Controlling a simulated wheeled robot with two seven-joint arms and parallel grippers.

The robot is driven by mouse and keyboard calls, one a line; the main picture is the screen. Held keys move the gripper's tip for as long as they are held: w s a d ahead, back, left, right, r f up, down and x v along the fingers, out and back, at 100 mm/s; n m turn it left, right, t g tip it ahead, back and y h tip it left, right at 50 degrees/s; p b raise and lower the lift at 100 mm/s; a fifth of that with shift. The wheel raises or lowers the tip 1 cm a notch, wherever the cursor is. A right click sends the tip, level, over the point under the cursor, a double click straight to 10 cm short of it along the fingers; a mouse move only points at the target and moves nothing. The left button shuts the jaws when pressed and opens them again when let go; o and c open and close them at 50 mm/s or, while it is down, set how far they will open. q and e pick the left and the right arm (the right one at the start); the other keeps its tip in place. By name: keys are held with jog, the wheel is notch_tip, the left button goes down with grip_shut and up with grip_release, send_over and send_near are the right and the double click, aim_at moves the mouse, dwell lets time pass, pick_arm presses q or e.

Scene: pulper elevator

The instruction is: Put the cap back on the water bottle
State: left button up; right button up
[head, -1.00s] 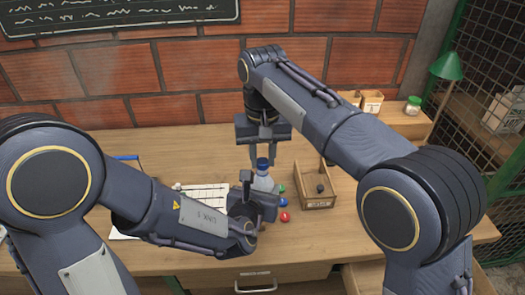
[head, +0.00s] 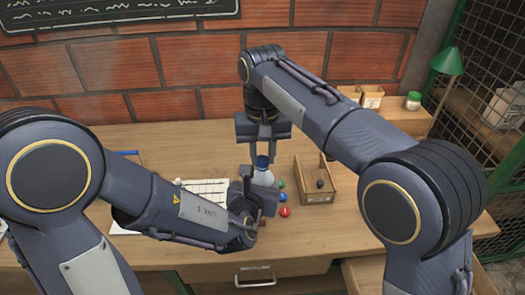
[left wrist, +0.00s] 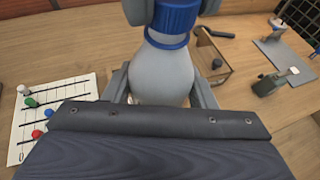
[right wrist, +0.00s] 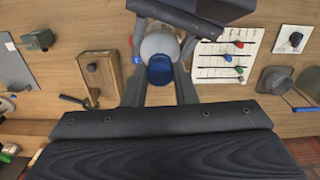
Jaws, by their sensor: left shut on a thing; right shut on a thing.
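The water bottle (head: 264,178) is pale with a blue cap (head: 262,162) at its top, and stands upright near the table's front middle. My left gripper (head: 254,194) is shut on the bottle's body; the left wrist view shows the bottle (left wrist: 160,75) between its fingers. My right gripper (head: 263,150) is above it, shut on the blue cap, which shows in the right wrist view (right wrist: 160,70). In the left wrist view the cap (left wrist: 174,16) is at the neck, just above a blue ring (left wrist: 165,42). I cannot tell whether it is screwed down.
Several coloured balls, including a red one (head: 285,211), lie right of the bottle. An open wooden box (head: 318,197) stands further right. A green lamp (head: 447,62) stands far right.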

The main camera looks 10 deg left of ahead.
jog(key=shift+f, duration=0.1)
jog(key=m, duration=0.9)
jog(key=shift+a+m, duration=0.1)
jog(key=shift+m, duration=0.2)
jog(key=m, duration=0.7)
jog(key=shift+m, duration=0.4)
jog(key=m, duration=0.5)
jog(key=shift+w, duration=0.1)
jog(key=m, duration=0.2)
jog(key=shift+m, duration=0.3)
jog(key=m, duration=0.4)
jog(key=shift+m, duration=0.3)
jog(key=m, duration=0.2)
jog(key=shift+m, duration=0.4)
